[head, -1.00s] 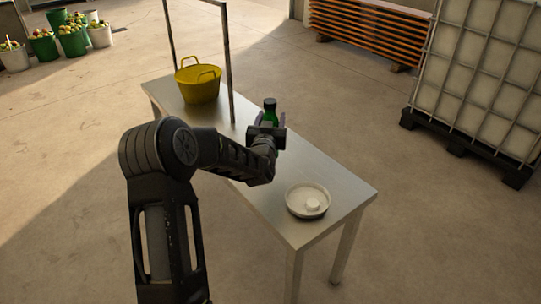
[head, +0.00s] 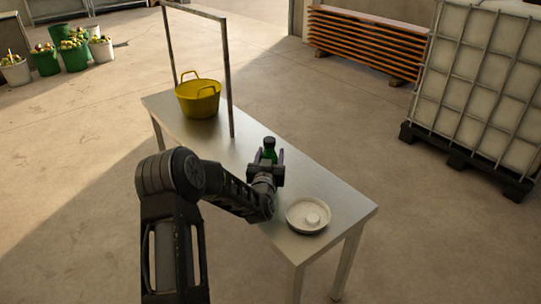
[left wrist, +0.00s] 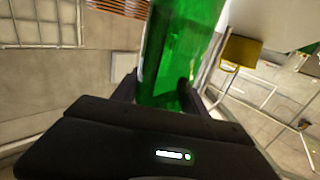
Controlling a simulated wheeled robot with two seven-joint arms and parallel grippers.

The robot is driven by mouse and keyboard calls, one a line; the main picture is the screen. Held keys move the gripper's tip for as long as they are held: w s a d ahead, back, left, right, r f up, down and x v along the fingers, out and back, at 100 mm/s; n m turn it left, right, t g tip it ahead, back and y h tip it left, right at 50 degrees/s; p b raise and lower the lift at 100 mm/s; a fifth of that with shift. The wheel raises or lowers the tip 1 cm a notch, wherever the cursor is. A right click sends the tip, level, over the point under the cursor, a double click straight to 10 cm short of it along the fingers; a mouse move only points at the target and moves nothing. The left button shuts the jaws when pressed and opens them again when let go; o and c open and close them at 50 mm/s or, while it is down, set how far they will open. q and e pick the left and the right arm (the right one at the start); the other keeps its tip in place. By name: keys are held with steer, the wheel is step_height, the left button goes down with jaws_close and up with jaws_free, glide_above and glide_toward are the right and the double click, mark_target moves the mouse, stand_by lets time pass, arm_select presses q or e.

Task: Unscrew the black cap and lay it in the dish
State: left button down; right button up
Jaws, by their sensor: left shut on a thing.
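A green bottle (head: 269,154) with a black cap (head: 270,142) on top is upright over the middle of the metal table. My left gripper (head: 268,158) is shut on the bottle's body, below the cap. In the left wrist view the green glass (left wrist: 175,55) fills the space between the fingers, and the cap is out of sight. I cannot tell whether the bottle's base touches the table. A round pale dish (head: 296,222) sits at the table's near right end, with a small white round piece (head: 312,219) in it. My right gripper is not in view.
A yellow two-handled tub (head: 198,102) stands at the table's far end, beside a metal frame (head: 230,85) rising from the table (head: 330,195). A caged white tank (head: 475,85) on a black pallet stands at the right. The table between bottle and dish is mostly clear.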

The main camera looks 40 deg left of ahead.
arm_select(q)
steer(key=shift+r, duration=0.1)
steer(key=c, duration=0.6)
jaws_free()
steer(key=v, duration=1.2)
